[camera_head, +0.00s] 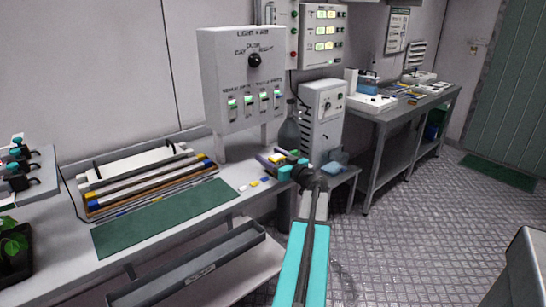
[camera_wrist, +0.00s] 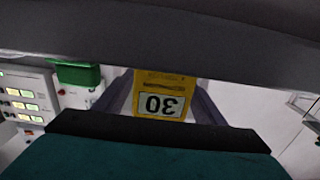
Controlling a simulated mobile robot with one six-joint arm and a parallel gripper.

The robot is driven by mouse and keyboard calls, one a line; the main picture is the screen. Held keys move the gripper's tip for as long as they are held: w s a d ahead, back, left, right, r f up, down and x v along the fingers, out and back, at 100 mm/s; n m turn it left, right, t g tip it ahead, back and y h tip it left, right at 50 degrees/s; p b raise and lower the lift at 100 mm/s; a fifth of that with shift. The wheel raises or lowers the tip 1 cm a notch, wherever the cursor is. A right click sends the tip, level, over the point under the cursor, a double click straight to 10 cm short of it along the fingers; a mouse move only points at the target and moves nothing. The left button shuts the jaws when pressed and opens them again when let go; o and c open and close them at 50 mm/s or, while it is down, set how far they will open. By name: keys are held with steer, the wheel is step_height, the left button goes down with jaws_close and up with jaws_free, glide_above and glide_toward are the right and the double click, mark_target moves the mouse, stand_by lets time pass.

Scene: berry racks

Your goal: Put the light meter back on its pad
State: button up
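A yellow block-like device (camera_wrist: 162,83), seemingly the light meter, shows in the wrist view with an upside-down "30" on a white panel. The device's upper end is hidden by a dark part of my arm. In the head view my gripper (camera_head: 290,168) is over the right end of the long bench, by a small yellow and dark item (camera_head: 272,158); I cannot tell whether this is the meter. I cannot make out the pad for certain.
A green mat (camera_head: 165,218) lies on the long bench, in front of a tray of long bars (camera_head: 145,175). A light alarm panel (camera_head: 250,85) stands behind. A grey cabinet (camera_head: 322,110) and a second bench (camera_head: 390,118) are at the right.

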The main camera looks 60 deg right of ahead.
steer(key=shift+r, duration=0.15)
steer(key=b+v, duration=0.1)
steer(key=v, duration=1.1)
steer(key=shift+b, duration=0.35)
steer(key=shift+w, duration=0.1)
stand_by(0.4)
